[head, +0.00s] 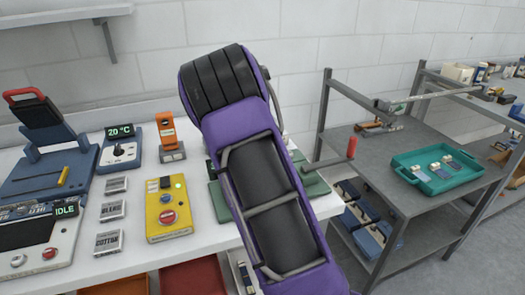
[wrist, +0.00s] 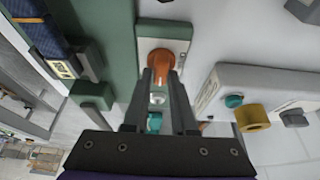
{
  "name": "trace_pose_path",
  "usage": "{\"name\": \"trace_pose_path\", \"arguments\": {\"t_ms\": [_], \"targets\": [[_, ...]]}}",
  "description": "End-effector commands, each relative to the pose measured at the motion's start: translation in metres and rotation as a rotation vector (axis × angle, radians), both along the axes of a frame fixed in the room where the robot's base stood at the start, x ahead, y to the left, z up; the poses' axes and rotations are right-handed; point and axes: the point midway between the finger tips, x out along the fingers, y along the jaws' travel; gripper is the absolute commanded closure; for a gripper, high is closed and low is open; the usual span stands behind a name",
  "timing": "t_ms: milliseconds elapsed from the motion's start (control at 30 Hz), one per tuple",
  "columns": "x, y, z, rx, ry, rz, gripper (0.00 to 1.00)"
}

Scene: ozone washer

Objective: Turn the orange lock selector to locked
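The orange lock selector (wrist: 160,60) is a rounded knob on a pale plate (wrist: 180,32) fixed to a green panel, in the upper middle of the wrist view. My gripper (wrist: 161,74) has its two dark fingers at the knob's lower part, with a narrow gap between them. The fingertips overlap the knob in the picture, and I cannot tell whether they touch or clasp it. A small white part and a teal part (wrist: 155,122) show between the fingers. In the head view my purple arm hides the selector and my gripper; only edges of a green base (head: 219,203) show beside it.
In the wrist view a pale box with a teal knob (wrist: 234,101) and a yellow knob (wrist: 253,118) stands right of my gripper. In the head view a yellow control box (head: 168,215) and an orange device (head: 168,134) stand left of my arm. A cart with a teal tray (head: 436,184) stands right.

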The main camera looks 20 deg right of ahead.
Motion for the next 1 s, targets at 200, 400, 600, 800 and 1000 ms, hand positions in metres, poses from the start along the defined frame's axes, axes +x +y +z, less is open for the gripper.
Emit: {"name": "trace_pose_path", "arguments": {"t_ms": [200,400,600,800,1000], "targets": [[0.0,0.0,0.0,-0.001,0.001,0.002,0.49],[0.0,0.0,0.001,-0.001,0.0,0.002,0.49],[0.001,0.007,0.018,-0.001,-0.003,0.004,0.49],[0.001,0.025,0.061,-0.001,-0.003,0.005,0.49],[0.002,0.044,0.107,-0.001,-0.003,0.005,0.49]]}}
